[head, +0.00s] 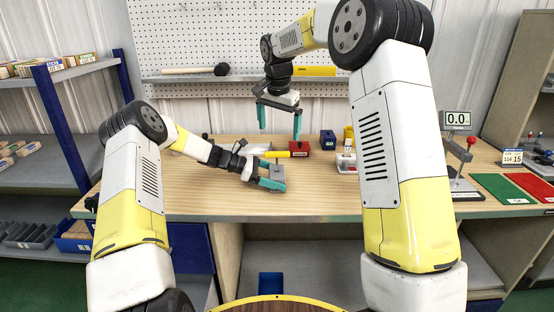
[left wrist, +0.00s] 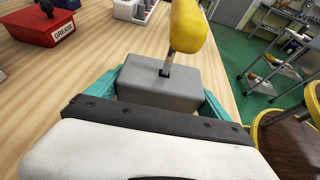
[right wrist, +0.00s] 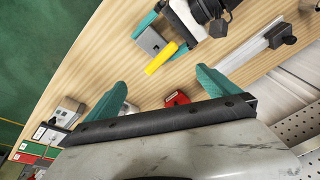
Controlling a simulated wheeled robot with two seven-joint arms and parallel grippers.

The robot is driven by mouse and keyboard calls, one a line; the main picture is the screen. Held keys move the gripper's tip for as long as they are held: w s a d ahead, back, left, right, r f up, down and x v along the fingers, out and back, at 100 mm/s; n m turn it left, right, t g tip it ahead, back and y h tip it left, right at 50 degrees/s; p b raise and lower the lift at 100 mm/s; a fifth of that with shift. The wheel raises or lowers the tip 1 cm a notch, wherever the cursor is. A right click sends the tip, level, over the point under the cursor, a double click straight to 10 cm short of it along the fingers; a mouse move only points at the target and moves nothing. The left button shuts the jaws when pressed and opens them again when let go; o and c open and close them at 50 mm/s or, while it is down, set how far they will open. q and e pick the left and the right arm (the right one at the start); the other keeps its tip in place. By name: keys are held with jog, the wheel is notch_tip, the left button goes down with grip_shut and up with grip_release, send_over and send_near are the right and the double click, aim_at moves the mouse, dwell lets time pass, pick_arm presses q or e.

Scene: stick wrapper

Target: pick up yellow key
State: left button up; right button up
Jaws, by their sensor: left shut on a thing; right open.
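The yellow key shows in the left wrist view as a thick yellow handle (left wrist: 188,26) on a thin metal shank that enters the top of a grey block (left wrist: 160,84). In the head view the yellow handle (head: 276,154) is just above the block (head: 277,171). My left gripper (head: 272,184) is shut on the grey block, one teal finger on each side. My right gripper (head: 280,118) is open and empty, pointing down, above and behind the block. The right wrist view shows the yellow handle (right wrist: 162,58) beyond its open fingers, apart from them.
A red box labelled GREASE (head: 299,147) stands behind the block. A blue box (head: 327,140) and a white holder (head: 346,162) are to the right. A shelf with a mallet (head: 196,71) runs along the pegboard. The bench front is clear.

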aim_at(277, 152)
jog(key=f+n, duration=0.2)
jog(key=n, duration=0.1)
jog(key=f+n+t, duration=0.1)
jog(key=f+n, duration=0.2)
jog(key=shift+s+a+n+t, duration=0.15)
jog(key=shift+s+n+t, duration=0.05)
jog(key=shift+n+t, duration=0.1)
jog(key=shift+w+x, duration=0.2)
jog(key=shift+x, duration=2.8)
jog(key=shift+a+r, duration=0.1)
jog(key=shift+r, duration=0.05)
jog(key=c, duration=1.3)
notch_tip(277, 152, up, 10)
jog(key=shift+c, duration=0.2)
